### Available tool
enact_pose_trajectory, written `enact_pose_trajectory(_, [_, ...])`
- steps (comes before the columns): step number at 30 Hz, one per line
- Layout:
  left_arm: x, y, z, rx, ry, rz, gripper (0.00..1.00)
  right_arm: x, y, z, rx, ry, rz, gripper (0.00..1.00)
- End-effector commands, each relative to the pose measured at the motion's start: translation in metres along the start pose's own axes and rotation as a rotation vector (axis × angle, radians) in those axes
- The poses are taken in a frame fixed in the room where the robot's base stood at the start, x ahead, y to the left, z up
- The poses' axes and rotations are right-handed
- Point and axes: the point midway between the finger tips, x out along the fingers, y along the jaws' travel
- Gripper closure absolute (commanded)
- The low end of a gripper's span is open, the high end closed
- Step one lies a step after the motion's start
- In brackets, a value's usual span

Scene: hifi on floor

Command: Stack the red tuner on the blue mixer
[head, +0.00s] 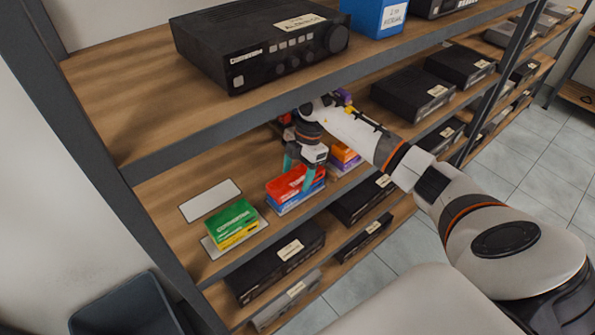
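The red tuner (287,184), a flat red box, sits on top of the blue mixer (290,206) on the middle shelf. The two look roughly lined up, one above the other. My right gripper (298,174) reaches down from above with its teal fingers apart, one at the far side of the red tuner and one at its near side. The near finger covers part of the tuner and mixer fronts. Whether the fingers press on the tuner is not clear. My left gripper is not in view.
A green box (231,222) on a yellow box (238,237) stands to the left. An empty white mat (211,200) lies behind it. Orange (344,152) and purple (343,167) boxes stand to the right. The upper shelf (130,90), holding a black amplifier (260,45), overhangs the middle shelf.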

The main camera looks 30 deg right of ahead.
Motion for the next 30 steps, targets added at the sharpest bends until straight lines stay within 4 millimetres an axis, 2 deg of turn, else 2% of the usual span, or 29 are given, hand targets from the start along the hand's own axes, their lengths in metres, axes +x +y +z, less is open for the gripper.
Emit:
enact_pose_trajectory(2, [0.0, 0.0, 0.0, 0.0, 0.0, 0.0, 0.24, 0.0, 0.0, 0.0, 0.0, 0.0, 0.0, 0.24])
enact_pose_trajectory(12, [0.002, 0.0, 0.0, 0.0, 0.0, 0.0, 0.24, -0.003, 0.0, -0.001, 0.0, 0.001, -0.001, 0.24])
enact_pose_trajectory(16, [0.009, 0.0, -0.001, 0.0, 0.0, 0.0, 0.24, -0.018, -0.001, -0.001, -0.001, 0.002, -0.003, 0.24])
enact_pose_trajectory(20, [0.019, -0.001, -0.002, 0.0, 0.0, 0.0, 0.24, -0.046, -0.001, -0.002, -0.001, 0.003, -0.007, 0.24])
enact_pose_trajectory(30, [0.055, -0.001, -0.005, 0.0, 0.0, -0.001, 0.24, -0.068, 0.0, -0.079, 0.006, 0.001, -0.003, 0.24])
